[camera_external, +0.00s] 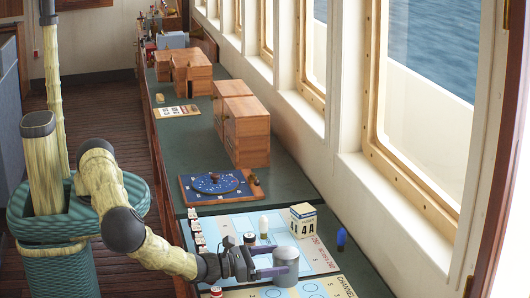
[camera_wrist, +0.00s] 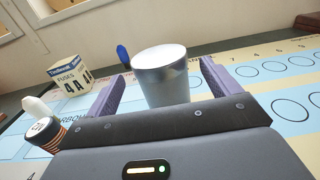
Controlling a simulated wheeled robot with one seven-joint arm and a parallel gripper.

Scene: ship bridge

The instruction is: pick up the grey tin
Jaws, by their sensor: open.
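The grey tin (camera_external: 286,268) stands upright on the printed board at the near end of the long counter. In the wrist view the grey tin (camera_wrist: 162,80) is centred between the two purple fingers. My gripper (camera_external: 268,262) is open, reaching from the left at low height, with its fingers on either side of the tin. In the wrist view my gripper (camera_wrist: 158,85) shows a gap to the right finger; the left finger is close to the tin, and I cannot tell whether it touches. The tin's lower part is hidden by my gripper's body in the wrist view.
A fuse box (camera_external: 302,220) stands behind the tin, with a blue item (camera_external: 341,239) to its right. Several small pieces line the board's left edge. Windows bound the right.

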